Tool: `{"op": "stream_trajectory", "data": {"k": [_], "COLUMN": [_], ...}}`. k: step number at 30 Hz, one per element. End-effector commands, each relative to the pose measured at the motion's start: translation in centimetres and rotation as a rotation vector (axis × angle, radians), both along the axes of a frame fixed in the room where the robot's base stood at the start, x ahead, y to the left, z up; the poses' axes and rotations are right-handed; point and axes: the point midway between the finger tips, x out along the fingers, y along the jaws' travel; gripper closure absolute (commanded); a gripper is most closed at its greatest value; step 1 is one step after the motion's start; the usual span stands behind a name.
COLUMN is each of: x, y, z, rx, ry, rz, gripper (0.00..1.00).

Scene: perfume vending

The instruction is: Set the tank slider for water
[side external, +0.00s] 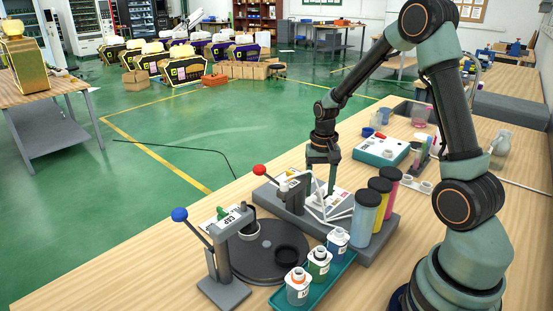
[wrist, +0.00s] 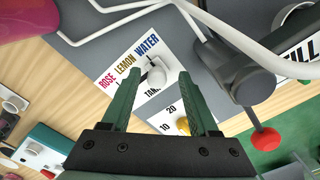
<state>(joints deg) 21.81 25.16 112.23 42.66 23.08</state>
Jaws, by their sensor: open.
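The tank slider's white knob (wrist: 156,75) stands on a white panel (wrist: 112,97) marked ROSE, LEMON and WATER in the wrist view. The knob is nearest the WATER word, at the right end of the row. My gripper (wrist: 160,80) is open, and its two green fingers reach over the panel. The knob shows between the fingertips; I cannot tell whether either finger touches it. In the side view my gripper (side external: 323,175) points down just over the panel area, and the knob is too small to make out there.
A yellow knob (wrist: 183,124) with a 10 and 20 scale sits beside the tank panel. White tubes, the red-knobbed FILL lever (wrist: 265,138) and the blue, yellow and pink tanks (side external: 367,212) stand close around. Bottles (side external: 319,262) fill a teal tray in front.

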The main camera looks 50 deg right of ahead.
Motion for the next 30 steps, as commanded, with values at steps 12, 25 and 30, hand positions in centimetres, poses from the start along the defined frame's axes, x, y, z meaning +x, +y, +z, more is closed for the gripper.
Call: {"op": "stream_trajectory", "data": {"k": [12, 25, 30], "x": [0.1, 0.0, 0.0], "y": [-0.1, 0.0, 0.0], "z": [5.5, 11.8, 12.1], "rx": [-0.002, -0.001, 0.0], "ry": [-0.006, -0.001, 0.0], "rz": [-0.001, 0.001, 0.001], "gripper": [0.39, 0.39, 0.39]}}
